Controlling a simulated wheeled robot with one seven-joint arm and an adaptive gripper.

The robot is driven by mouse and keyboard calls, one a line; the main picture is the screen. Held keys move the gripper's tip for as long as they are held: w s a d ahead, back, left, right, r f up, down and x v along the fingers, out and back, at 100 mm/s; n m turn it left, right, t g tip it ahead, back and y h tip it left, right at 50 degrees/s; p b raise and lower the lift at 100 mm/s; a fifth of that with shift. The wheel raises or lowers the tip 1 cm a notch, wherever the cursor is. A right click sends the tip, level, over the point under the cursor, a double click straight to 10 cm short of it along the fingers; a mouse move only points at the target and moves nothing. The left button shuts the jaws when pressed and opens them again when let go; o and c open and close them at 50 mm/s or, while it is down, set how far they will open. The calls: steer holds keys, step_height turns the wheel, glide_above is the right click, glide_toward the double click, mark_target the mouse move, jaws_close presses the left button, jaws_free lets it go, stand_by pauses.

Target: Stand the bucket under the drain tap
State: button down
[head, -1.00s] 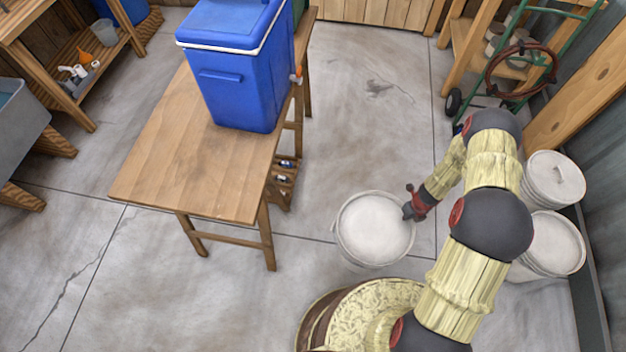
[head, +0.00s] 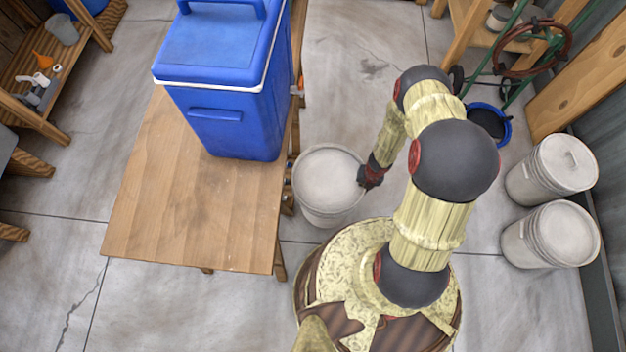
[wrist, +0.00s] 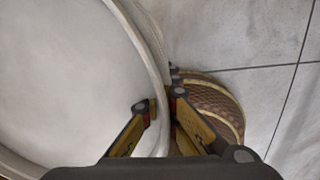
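The white bucket (head: 326,168) stands upright, on or just above the floor, close to the right side of the wooden table (head: 165,205). A blue cooler (head: 225,100) sits on the table, and its small orange and grey drain tap (head: 297,90) sticks out on the right side. The bucket is nearer to me than the tap, not directly below it. My gripper (head: 369,178) is at the bucket's right rim. In the wrist view my gripper (wrist: 160,106) has one finger inside and one outside the bucket rim (wrist: 150,60), closed on it.
Two pale lidded buckets (head: 552,168) (head: 552,235) stand by the right wall. A blue tub (head: 490,121) and a green hand truck (head: 520,60) are at the back right. Shelves (head: 55,100) stand at the left. The floor beyond the bucket (head: 350,95) is clear.

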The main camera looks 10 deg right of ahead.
mark_target(354, 171)
steer(key=shift+w, duration=0.45)
steer(key=shift+w+f+m, duration=0.2)
steer(key=shift+w+m, duration=0.1)
steer(key=shift+w, duration=0.15)
steer(key=w+f, duration=0.1)
steer(key=w, duration=0.1)
steer(key=w+f+b, duration=0.1)
steer(key=w, duration=0.2)
steer(key=w+f+b, duration=0.1)
steer(key=w, duration=0.2)
steer(key=shift+w+d+f, duration=0.1)
steer(key=shift+d+f, duration=0.15)
steer(key=shift+f, duration=0.1)
steer(key=w+f, duration=0.1)
steer(key=f, duration=0.1)
steer(key=w+f+b, duration=0.1)
steer(key=w+f, duration=0.1)
steer(key=f+b, duration=0.1)
steer(key=w+f+b, duration=0.1)
steer(key=f, duration=0.1)
steer(key=w+f+b, duration=0.1)
steer(key=shift+d+f, duration=0.15)
steer(key=shift+f, duration=0.25)
steer(key=shift+s+f, duration=0.1)
